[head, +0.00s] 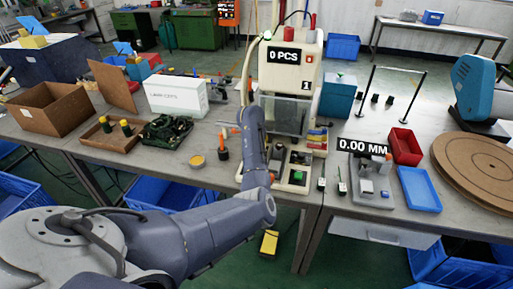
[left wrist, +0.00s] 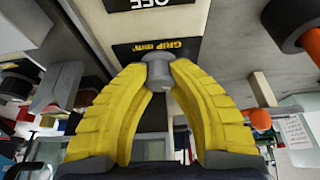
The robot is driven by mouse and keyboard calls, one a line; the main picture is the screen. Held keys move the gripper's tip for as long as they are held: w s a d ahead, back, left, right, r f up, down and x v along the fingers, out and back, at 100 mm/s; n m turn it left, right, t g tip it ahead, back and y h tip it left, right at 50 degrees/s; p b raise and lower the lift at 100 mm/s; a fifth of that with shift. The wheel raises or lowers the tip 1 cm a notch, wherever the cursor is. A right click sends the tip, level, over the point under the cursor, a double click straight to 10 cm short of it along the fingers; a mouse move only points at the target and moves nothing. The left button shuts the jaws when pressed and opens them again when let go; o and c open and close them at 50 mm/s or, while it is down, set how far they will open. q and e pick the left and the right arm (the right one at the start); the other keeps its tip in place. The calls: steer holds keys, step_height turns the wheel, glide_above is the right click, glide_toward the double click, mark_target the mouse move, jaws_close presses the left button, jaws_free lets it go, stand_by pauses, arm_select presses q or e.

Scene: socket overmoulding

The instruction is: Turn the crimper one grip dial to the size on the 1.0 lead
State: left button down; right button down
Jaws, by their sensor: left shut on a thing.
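The crimper (head: 296,75) is a cream machine with a "0 PCS" display and a "1" plate, standing on the bench. In the left wrist view, the yellow fingers of my left gripper (left wrist: 158,75) are shut on the grey grip dial (left wrist: 158,67). The dial sits by a black "GRIP mm" label (left wrist: 160,48), seen upside down; its setting cannot be read. In the head view my left arm reaches to the crimper's left side, and the dial is hidden. Two small tagged items, possibly leads (head: 341,187), lie right of the crimper; their sizes are unreadable. My right gripper is not in view.
An orange-tipped tool (head: 223,150) and a yellow round tin (head: 197,161) stand left of the arm. A white box (head: 176,95) is further left. A "0.00 MM" gauge (head: 372,185), red bin (head: 405,146) and blue tray (head: 419,190) are on the right.

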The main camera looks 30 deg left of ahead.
arm_select(q)
steer(key=shift+w+r, duration=0.15)
steer(key=shift+r, duration=0.05)
steer(key=c, duration=1.1)
jaws_free()
steer(key=shift+f, duration=0.15)
steer(key=v, duration=1.2)
steer(key=shift+f, duration=0.1)
